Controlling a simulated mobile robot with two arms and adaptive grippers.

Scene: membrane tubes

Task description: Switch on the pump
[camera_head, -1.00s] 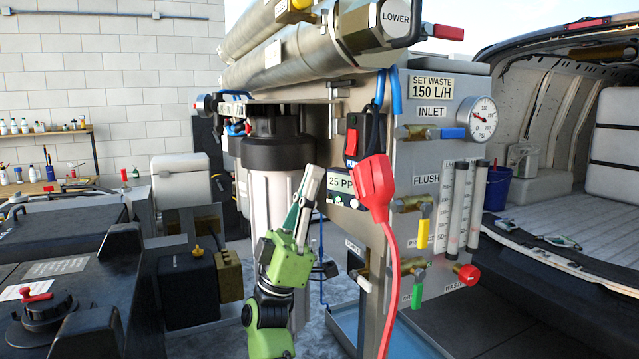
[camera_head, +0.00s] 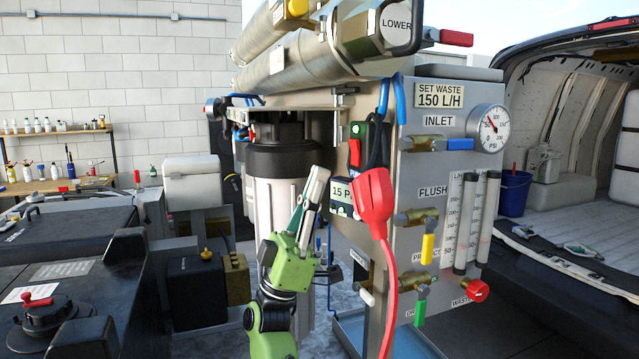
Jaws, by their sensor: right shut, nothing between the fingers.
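The pump switch (camera_head: 354,152) is a red rocker on a dark plate on the narrow front side of the metal panel. A small green lamp (camera_head: 356,130) glows just above it. A display (camera_head: 340,192) below reads "15 P", with the rest hidden by the red plug (camera_head: 374,196) and its cable. My right gripper (camera_head: 317,178), on a green wrist, is shut and empty. Its tips point up, below and left of the switch and apart from it in the picture. My left gripper is not in view.
Metal membrane tubes (camera_head: 300,55) lie above a white filter housing (camera_head: 280,215). The panel carries a pressure gauge (camera_head: 492,128), a blue inlet lever (camera_head: 459,144), a yellow flush lever (camera_head: 428,247) and a red waste knob (camera_head: 478,290). An open van stands at right.

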